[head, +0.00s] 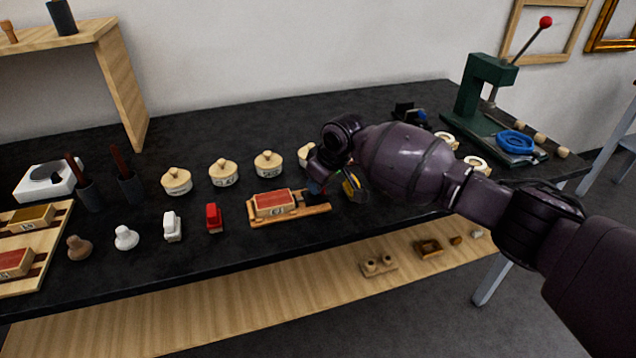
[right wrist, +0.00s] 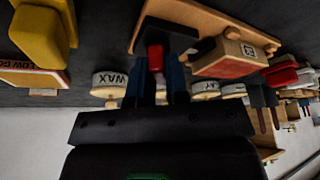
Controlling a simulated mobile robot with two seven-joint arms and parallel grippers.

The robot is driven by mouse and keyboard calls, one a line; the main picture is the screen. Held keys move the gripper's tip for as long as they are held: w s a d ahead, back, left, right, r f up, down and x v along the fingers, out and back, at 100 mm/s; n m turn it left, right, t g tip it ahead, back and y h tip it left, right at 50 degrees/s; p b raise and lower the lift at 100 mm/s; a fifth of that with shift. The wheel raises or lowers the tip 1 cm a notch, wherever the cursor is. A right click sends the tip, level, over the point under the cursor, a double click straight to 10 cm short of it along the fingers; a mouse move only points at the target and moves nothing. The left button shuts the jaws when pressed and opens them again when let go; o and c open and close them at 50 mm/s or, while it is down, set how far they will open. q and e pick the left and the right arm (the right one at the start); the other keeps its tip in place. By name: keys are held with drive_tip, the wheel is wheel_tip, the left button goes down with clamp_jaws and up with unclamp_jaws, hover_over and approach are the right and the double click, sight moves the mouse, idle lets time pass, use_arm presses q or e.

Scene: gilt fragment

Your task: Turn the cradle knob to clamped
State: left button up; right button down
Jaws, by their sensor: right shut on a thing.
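The wooden cradle (head: 318,210) lies near the front of the dark bench. A wooden block with a red top (head: 274,203) rests in it, and this block also shows in the right wrist view (right wrist: 230,60). My right gripper (head: 316,188) is at the cradle's right end. In the right wrist view the blue fingers (right wrist: 160,75) are shut on the red knob (right wrist: 155,57) at the cradle's end. In the head view my wrist and fingers hide the knob. The knob's setting cannot be read. My left gripper is not in view.
Several lidded jars (head: 223,172) stand behind the cradle. A red piece (head: 214,217) and a white piece (head: 172,226) stand to its left. A yellow object (right wrist: 42,33) is close beside my right gripper. A green press (head: 480,95) stands at the back right.

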drive_tip(key=n, duration=0.1)
drive_tip(key=n+g+b, duration=0.1)
drive_tip(key=shift+f+n, duration=0.35)
drive_tip(key=shift+n, duration=0.05)
drive_tip(key=shift+n+y, duration=0.3)
drive_tip(key=shift+n, duration=0.2)
drive_tip(key=n+g+b, duration=0.1)
drive_tip(key=n+b, duration=0.1)
drive_tip(key=shift+w+n, duration=0.1)
drive_tip(key=shift+n, duration=0.2)
drive_tip(key=shift+n+g+b, duration=0.55)
drive_tip(key=shift+n+g, duration=0.15)
drive_tip(key=shift+n, duration=0.5)
drive_tip(key=shift+n+g+b, duration=0.3)
drive_tip(key=shift+n+b, duration=0.1)
drive_tip(key=shift+n, duration=0.4)
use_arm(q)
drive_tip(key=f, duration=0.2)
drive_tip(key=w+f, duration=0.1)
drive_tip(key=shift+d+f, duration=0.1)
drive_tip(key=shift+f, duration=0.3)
use_arm(e)
drive_tip(key=shift+r+n, duration=0.15)
drive_tip(key=shift+n, duration=0.15)
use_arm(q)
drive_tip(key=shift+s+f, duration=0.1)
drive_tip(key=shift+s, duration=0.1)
use_arm(e)
drive_tip(key=shift+r, duration=0.1)
